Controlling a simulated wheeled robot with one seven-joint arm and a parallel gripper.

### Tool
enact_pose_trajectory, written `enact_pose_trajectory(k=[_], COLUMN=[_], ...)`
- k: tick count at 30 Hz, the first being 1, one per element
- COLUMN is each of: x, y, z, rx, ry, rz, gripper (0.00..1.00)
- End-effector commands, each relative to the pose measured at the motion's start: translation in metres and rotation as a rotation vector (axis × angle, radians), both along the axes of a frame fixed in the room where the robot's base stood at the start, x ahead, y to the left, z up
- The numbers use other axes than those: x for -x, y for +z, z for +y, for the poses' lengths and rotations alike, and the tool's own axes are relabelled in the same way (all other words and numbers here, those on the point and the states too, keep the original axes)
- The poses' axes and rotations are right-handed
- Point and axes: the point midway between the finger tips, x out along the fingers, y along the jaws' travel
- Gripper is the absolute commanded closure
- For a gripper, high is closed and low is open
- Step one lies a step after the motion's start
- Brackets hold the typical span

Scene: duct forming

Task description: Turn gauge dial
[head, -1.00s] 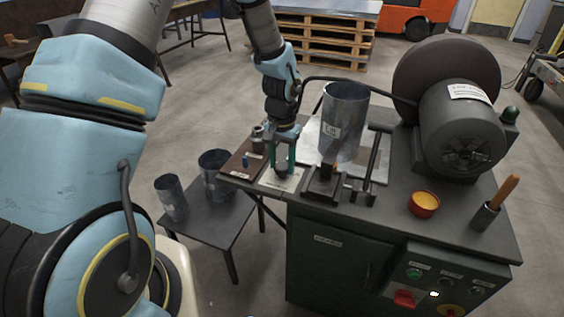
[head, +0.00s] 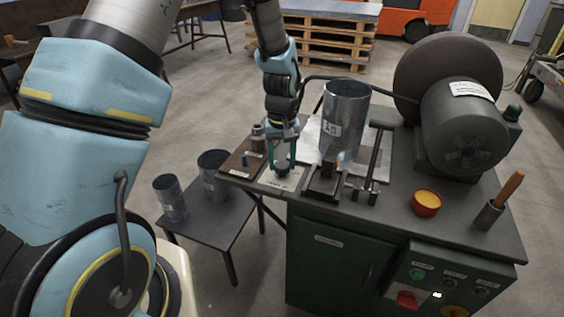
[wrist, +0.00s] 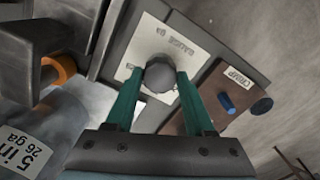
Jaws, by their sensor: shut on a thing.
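The gauge dial (wrist: 160,75) is a round dark grey knob on a pale plate (wrist: 188,40) lettered "GAUGE" in the wrist view. In the head view the dial (head: 282,170) sits near the left end of the green machine's top. My gripper (wrist: 160,82) has its two teal fingers on either side of the knob, shut on it. In the head view my gripper (head: 282,160) points down onto the dial. Any pointer mark on the knob is too small to read.
A sheet-metal duct cylinder (head: 344,122) stands right of my gripper, close by. A brown plate with a blue peg (wrist: 226,102), labelled "CRIMP", lies beside the gauge plate. A black bracket (head: 325,182) and a large motor (head: 462,130) stand further right. Two ducts (head: 171,198) stand on a low side table.

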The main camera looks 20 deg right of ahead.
Motion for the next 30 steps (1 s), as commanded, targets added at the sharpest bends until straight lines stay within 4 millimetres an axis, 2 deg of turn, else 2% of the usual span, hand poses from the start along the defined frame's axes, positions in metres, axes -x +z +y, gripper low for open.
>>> enact_pose_trajectory(k=[10, 26, 27, 30], x=[-0.0006, -0.0005, -0.0006, -0.0005], y=[0.0003, 0.0004, 0.0004, 0.0004], z=[-0.0001, -0.0003, -0.0003, -0.0003], rx=[0.001, 0.001, 0.001, 0.001], ry=[0.147, 0.171, 0.171, 0.171], rz=[-0.002, -0.001, -0.001, -0.001], gripper=[1.00, 1.00, 0.43, 0.32])
